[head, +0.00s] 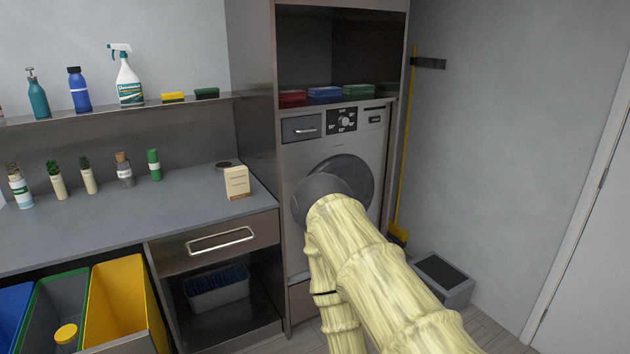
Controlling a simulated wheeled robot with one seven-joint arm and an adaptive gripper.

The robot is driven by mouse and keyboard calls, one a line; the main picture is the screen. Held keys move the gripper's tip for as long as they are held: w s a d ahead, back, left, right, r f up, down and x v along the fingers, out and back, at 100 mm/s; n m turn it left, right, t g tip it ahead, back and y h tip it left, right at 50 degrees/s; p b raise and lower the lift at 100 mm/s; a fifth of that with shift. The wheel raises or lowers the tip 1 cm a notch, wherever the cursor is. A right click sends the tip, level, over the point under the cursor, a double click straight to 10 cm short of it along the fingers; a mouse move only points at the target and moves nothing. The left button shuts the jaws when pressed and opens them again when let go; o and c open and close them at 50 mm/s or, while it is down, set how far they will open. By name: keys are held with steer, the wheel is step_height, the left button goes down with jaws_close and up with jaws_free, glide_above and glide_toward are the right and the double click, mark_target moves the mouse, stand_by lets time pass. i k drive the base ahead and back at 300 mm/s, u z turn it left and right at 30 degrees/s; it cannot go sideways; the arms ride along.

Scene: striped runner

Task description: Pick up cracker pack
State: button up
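The cracker pack (236,182) appears to be the small cream box with faint print and an orange-brown lower edge. It stands upright on the grey counter (130,215), close to its front right edge, above the drawer. My arm, pale yellow and ridged, reaches up from the bottom right in front of the washing machine. My gripper's fingers do not show. The arm is right of the pack and apart from it in the picture, and the pack is not covered.
A dark round disc (223,164) lies behind the pack. Several bottles and small plants stand further left on the counter. A drawer handle (220,240) sticks out below. The washing machine (300,157) and its cabinet stand to the right. Colored bins (121,300) are lower left.

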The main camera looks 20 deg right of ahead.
mark_target(238, 179)
steer(key=z, duration=0.4)
steer(key=k, duration=0.4)
steer(key=z, duration=1)
steer(key=i, duration=1.65)
steer(key=u, duration=1.15)
steer(key=i, duration=0.8)
steer(key=u, duration=1)
